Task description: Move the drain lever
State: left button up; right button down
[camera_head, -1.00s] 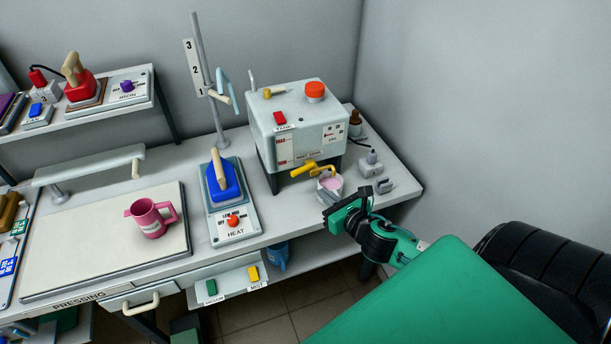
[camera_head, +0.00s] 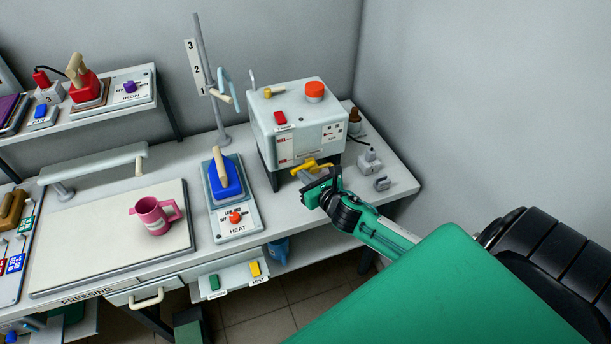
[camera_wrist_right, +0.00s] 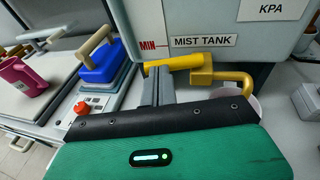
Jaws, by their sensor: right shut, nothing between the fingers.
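The yellow drain lever (camera_head: 307,166) sits low on the front of the grey mist tank (camera_head: 322,116). In the right wrist view the lever (camera_wrist_right: 176,63) lies sideways under the MIST TANK label, with a brass-coloured bent spout (camera_wrist_right: 232,78) to its right. My right gripper (camera_head: 322,182) is just in front of and below the lever. Its fingers (camera_wrist_right: 157,85) are shut and empty, and their tips reach up close to the lever; I cannot tell whether they touch it. The cup under the spout is mostly hidden by my gripper. My left gripper is not in view.
A blue iron (camera_head: 225,180) stands on the HEAT base left of the tank. A pink mug (camera_head: 153,216) stands on the pressing board (camera_head: 80,255). Small grey fittings (camera_head: 370,161) lie to the right of the tank. A wall closes off the right side.

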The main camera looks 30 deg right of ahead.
jog(key=shift+w+a+m+h+p, duration=0.35)
jog(key=shift+w+m+h, duration=0.45)
jog(key=shift+h, duration=0.3)
